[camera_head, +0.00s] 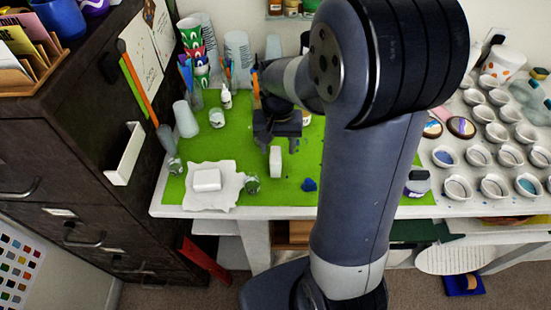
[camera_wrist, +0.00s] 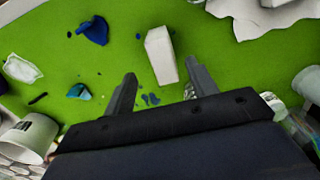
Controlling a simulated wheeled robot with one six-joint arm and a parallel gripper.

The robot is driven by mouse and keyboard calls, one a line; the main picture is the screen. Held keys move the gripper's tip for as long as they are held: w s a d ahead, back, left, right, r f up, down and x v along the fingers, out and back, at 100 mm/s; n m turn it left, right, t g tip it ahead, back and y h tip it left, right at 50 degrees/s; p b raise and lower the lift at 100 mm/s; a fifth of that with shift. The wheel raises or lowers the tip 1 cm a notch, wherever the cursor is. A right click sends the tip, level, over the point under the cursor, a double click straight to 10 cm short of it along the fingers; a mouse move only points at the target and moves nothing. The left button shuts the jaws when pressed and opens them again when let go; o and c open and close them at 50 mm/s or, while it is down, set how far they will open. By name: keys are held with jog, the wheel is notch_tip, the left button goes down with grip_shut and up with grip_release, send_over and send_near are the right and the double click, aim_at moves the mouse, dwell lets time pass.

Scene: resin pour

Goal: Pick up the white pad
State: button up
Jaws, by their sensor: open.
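My gripper (camera_head: 277,143) is open above the green mat, and its two fingers show apart in the wrist view (camera_wrist: 158,82). A white block-shaped pad (camera_head: 275,161) stands on the mat just in front of the gripper. In the wrist view this white pad (camera_wrist: 160,55) appears between and beyond the fingertips, with no clear contact. A second white block (camera_head: 207,180) lies on crumpled white paper (camera_head: 228,196) at the left. A flat whitish piece (camera_wrist: 22,70) lies at the left of the wrist view; I cannot tell which of these the task names.
The green mat (camera_head: 300,198) has a small blue piece (camera_head: 309,185) on it. Several small white bowls (camera_head: 490,187) fill the right side. My arm hides part of the mat.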

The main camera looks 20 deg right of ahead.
aim_at(276, 154)
jog(key=shift+a+f+p, duration=0.15)
jog(key=shift+f+p, duration=0.1)
jog(key=shift+f, duration=1.3)
jog(key=shift+a+f+p, duration=0.1)
jog(key=shift+f+p, duration=0.15)
jog(key=shift+f, duration=1.25)
jog(key=c, duration=1.1)
